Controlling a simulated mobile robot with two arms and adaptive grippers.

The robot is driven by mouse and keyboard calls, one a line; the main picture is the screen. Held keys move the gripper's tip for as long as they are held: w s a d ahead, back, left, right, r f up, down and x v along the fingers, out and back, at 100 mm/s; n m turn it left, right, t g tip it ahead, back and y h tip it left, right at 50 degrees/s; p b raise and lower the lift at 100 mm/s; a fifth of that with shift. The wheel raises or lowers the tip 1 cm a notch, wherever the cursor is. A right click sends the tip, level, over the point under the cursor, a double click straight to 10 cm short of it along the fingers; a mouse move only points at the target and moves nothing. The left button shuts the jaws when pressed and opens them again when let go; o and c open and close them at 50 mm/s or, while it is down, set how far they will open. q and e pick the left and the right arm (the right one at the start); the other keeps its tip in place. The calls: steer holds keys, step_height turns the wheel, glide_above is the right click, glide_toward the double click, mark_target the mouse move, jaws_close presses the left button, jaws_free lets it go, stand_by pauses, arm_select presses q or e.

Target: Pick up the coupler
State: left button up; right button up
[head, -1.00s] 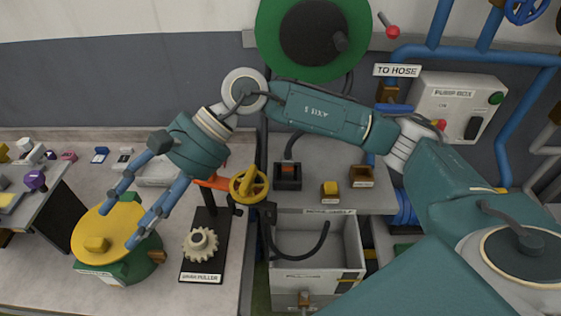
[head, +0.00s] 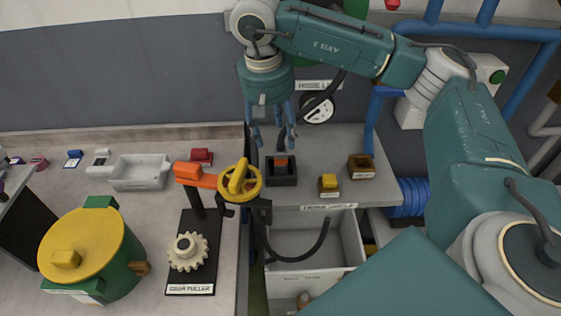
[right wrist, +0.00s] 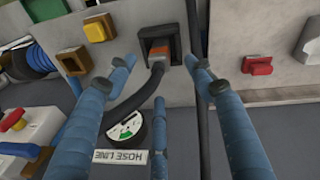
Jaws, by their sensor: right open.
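What looks like the coupler (head: 281,162), a small orange and grey end on a black hose, sits in a square black holder (head: 282,181) on the grey shelf. It also shows in the right wrist view (right wrist: 159,51), ahead of the fingers, with the hose running back from it. My right gripper (head: 273,140) points down, open and empty, above and slightly behind the holder. In the right wrist view its fingertips (right wrist: 164,68) are spread to either side of the hose, apart from the coupler. My left gripper is out of view.
A yellow block (head: 329,182) and a brown open box (head: 361,167) stand right of the holder. A yellow handwheel (head: 239,180) and a gear puller (head: 188,250) are to the left. An open drawer (head: 288,248) lies below. A round gauge (right wrist: 127,130) is near the fingers.

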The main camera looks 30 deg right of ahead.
mark_target(280, 144)
steer(key=shift+w+d+f, duration=0.1)
steer(key=shift+d+f, duration=0.15)
steer(key=shift+f, duration=0.7)
steer(key=shift+w+d+f+p, duration=0.15)
steer(key=shift+d+f+p, duration=0.05)
steer(key=shift+f+p, duration=0.4)
steer(key=f, duration=0.1)
steer(key=f+p, duration=0.1)
steer(key=d+f, duration=0.1)
steer(key=shift+w+f+p, duration=0.2)
steer(key=shift+w+p, duration=0.1)
steer(key=shift+f, duration=0.35)
jaws_close()
